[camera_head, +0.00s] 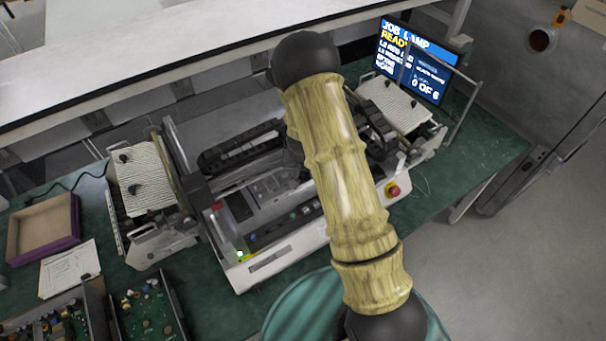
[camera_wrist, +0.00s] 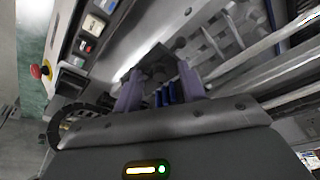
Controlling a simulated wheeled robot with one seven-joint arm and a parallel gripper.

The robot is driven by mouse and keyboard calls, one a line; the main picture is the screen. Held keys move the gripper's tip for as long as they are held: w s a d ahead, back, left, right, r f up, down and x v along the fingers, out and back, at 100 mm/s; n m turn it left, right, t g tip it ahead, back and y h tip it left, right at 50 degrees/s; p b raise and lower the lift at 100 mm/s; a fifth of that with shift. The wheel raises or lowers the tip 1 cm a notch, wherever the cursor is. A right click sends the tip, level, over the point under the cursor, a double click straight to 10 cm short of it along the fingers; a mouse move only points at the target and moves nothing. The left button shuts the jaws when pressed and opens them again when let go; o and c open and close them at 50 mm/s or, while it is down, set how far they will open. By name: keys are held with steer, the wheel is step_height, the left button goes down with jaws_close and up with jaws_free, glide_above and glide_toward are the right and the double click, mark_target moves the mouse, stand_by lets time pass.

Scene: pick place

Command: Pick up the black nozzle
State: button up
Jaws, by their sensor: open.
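My gripper (camera_wrist: 160,85) shows in the wrist view with its two grey-purple fingers apart. A dark, blocky piece (camera_wrist: 154,63) lies just beyond and between the fingertips; it may be the black nozzle, but the view is too dark to be sure. I cannot tell whether the fingers touch it. Small dark blue parts show between the fingers. In the head view my arm covers the middle of the machine (camera_head: 268,215), and my gripper and the spot below it are hidden. Small black knob-like pieces sit on the ribbed left plate (camera_head: 148,180).
The machine stands on a green bench (camera_head: 480,150). A red stop button (camera_head: 392,189) is at its front right, and a screen (camera_head: 415,62) stands behind. A cardboard tray (camera_head: 42,228), papers (camera_head: 70,268) and circuit boards (camera_head: 148,305) lie at left. Metal rails (camera_wrist: 265,60) run close to my gripper.

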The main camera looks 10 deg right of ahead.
mark_target(303, 173)
jaws_close()
steer(key=shift+r, duration=0.1)
stand_by(0.5)
step_height(303, 173, up, 18)
steer(key=b, duration=0.2)
stand_by(0.8)
